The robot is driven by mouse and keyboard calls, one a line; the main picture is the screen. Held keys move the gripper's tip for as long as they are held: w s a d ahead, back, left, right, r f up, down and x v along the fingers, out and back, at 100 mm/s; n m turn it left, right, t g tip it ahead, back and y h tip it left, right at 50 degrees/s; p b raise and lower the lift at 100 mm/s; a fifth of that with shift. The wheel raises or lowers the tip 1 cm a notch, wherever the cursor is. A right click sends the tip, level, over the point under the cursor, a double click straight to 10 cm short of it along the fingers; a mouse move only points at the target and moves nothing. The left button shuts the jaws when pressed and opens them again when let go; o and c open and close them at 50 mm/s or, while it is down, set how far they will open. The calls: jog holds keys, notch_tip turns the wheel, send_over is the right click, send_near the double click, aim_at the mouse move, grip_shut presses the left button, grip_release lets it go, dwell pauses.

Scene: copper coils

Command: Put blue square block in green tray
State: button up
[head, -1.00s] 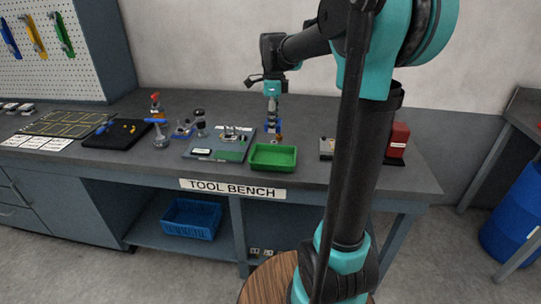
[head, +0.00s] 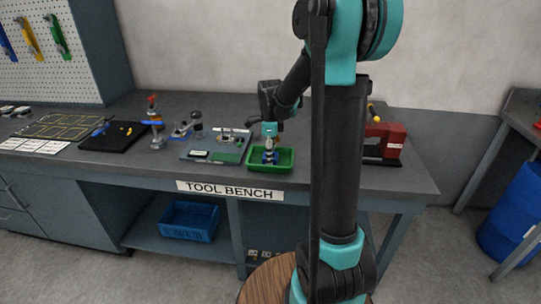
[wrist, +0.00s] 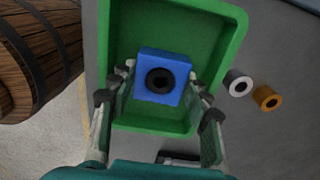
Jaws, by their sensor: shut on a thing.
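The blue square block (wrist: 172,63), with a dark round hole in its top, is between the fingers of my gripper (wrist: 160,88) in the wrist view. My gripper is shut on it. The green tray (wrist: 231,45) lies below and around the block in that view. In the head view, my gripper (head: 269,157) points down over the green tray (head: 286,168), with the blue block (head: 264,157) small at its tip. The block is within the tray's outline. I cannot tell whether it touches the tray floor.
A white ring (wrist: 239,84) and an orange ring (wrist: 267,98) lie right of the tray in the wrist view. In the head view, a board with small parts (head: 200,156) is left of the tray. A red machine (head: 385,141) stands farther right on the bench.

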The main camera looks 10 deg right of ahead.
jog(key=shift+f, duration=0.1)
jog(key=o, duration=1.1)
jog(key=shift+c, duration=0.2)
notch_tip(320, 180, up, 12)
jog(key=s+f+n, duration=0.2)
jog(key=s+n, duration=0.1)
jog(key=s+d+f+n+t, duration=0.1)
jog(key=s+f+n, duration=0.2)
jog(key=s+d+f+n+t, duration=0.1)
jog(key=s+f+n, duration=0.1)
jog(key=s+n, duration=0.2)
jog(key=shift+d+f, duration=0.2)
jog(key=shift+f, duration=0.2)
jog(key=s+d+f+n+t, duration=0.1)
jog(key=s+f+n+t, duration=0.1)
jog(key=s+f+n, duration=0.7)
jog(key=s+n, duration=0.2)
jog(key=s, duration=0.1)
jog(key=shift+d+n, duration=0.3)
jog(key=shift+d, duration=0.05)
